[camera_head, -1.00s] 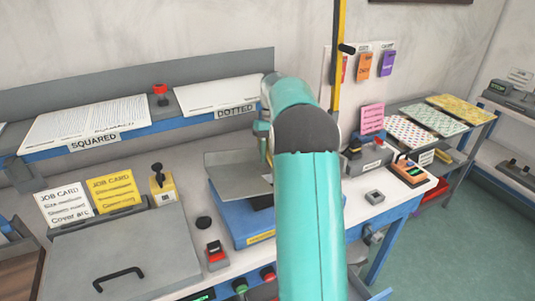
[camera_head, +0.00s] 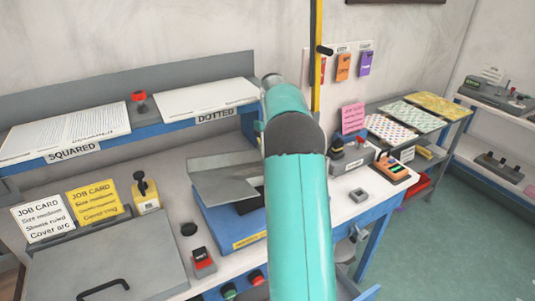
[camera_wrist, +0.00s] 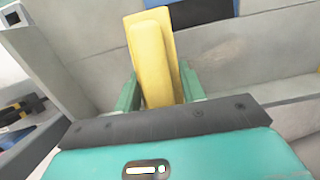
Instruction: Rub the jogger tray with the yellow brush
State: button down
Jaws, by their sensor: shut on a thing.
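The jogger tray (camera_head: 222,183) is a grey metal tray with a raised side, on a blue base (camera_head: 225,228) in the middle of the bench in the head view. My teal arm passes in front of its right part. In the wrist view my gripper (camera_wrist: 160,88) is shut on the yellow brush (camera_wrist: 150,50), a long yellow block standing out between the two green fingers. The brush's far end points toward a grey surface with a blue patch; I cannot tell whether it touches anything. In the head view my arm hides the gripper and brush.
A shelf with paper stacks marked SQUARED (camera_head: 73,152) and DOTTED (camera_head: 214,116) runs behind. A grey lidded box (camera_head: 110,260), job cards (camera_head: 93,200) and a red-topped switch (camera_head: 202,260) stand left and in front. A small grey block (camera_head: 359,195) lies right.

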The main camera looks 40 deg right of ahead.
jog(key=shift+w+a+r, duration=0.1)
jog(key=shift+a+r, duration=0.05)
jog(key=shift+w+a+r, duration=0.45)
jog(key=shift+w+a, duration=0.2)
jog(key=shift+a, duration=1.45)
jog(key=shift+w+a+r, duration=0.45)
jog(key=shift+w+a, duration=0.2)
jog(key=shift+a, duration=1.4)
jog(key=shift+w+a+r, duration=0.45)
jog(key=shift+w+a, duration=0.2)
jog(key=shift+a, duration=1.45)
jog(key=shift+r, duration=0.1)
jog(key=shift+v, duration=2.9)
jog(key=shift+s+r, duration=0.1)
jog(key=shift+s, duration=0.1)
jog(key=v, duration=0.3)
jog(key=shift+s+a, duration=0.1)
